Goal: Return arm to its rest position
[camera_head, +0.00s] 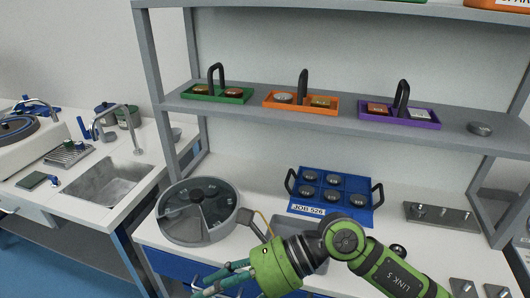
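My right arm comes in from the lower right, with its green and dark grey links in front of the bench. Its gripper (205,287) points to the lower left at the bottom edge of the view, in front of the blue drawer fronts. Its teal fingers are partly cut off by the frame edge, and I cannot tell how far apart they are. I see nothing held in the visible part. My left arm and gripper are not in view.
The round grey sectioned tray (170,232) stands left of my wrist. Behind it is a blue tray (297,193) with round samples. A metal block (440,215) lies at right. Shelf trays are green (190,93), orange (270,103) and purple (368,112). A sink (115,185) is at left.

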